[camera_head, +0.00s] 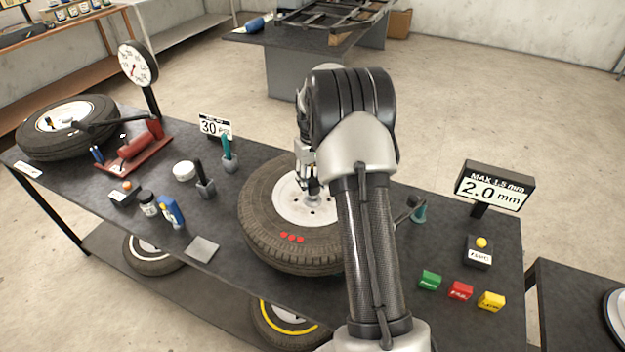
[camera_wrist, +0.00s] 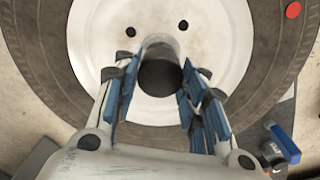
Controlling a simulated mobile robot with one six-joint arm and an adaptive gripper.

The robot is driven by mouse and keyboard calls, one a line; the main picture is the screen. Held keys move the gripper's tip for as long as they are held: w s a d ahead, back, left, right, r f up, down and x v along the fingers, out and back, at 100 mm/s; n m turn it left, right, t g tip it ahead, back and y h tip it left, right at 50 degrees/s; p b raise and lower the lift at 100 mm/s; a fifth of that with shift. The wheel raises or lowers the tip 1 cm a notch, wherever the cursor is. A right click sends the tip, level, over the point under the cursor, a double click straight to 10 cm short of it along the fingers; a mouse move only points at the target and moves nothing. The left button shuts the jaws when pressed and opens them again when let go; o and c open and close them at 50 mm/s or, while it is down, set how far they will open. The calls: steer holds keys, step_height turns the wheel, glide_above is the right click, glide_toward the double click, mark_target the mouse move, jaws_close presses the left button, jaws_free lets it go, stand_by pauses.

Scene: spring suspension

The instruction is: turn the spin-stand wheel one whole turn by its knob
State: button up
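The spin-stand wheel (camera_head: 268,233) lies flat on the dark workbench, with a white rim disc and red dots on its tyre. It also fills much of the wrist view (camera_wrist: 50,60). My gripper (camera_head: 312,192) points down over the white disc. In the wrist view a dark round-ended knob (camera_wrist: 160,74) stands between the blue-padded fingers of my gripper (camera_wrist: 161,85). The fingers are spread on both sides of it, with a gap visible on the right. I cannot tell whether the left pad touches it. My arm hides the wheel's right part in the head view.
A display reading 2.0 mm (camera_head: 494,190) and a yellow-button box (camera_head: 479,252) stand at the right. Green (camera_head: 430,280), red (camera_head: 460,290) and yellow (camera_head: 491,301) blocks lie in front. Left are a 30 sign (camera_head: 215,128), tool holders, a dial gauge (camera_head: 137,65) and another tyre (camera_head: 40,148).

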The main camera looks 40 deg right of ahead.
steer(key=o, duration=0.4)
step_height(320, 180, up, 12)
stand_by(0.7)
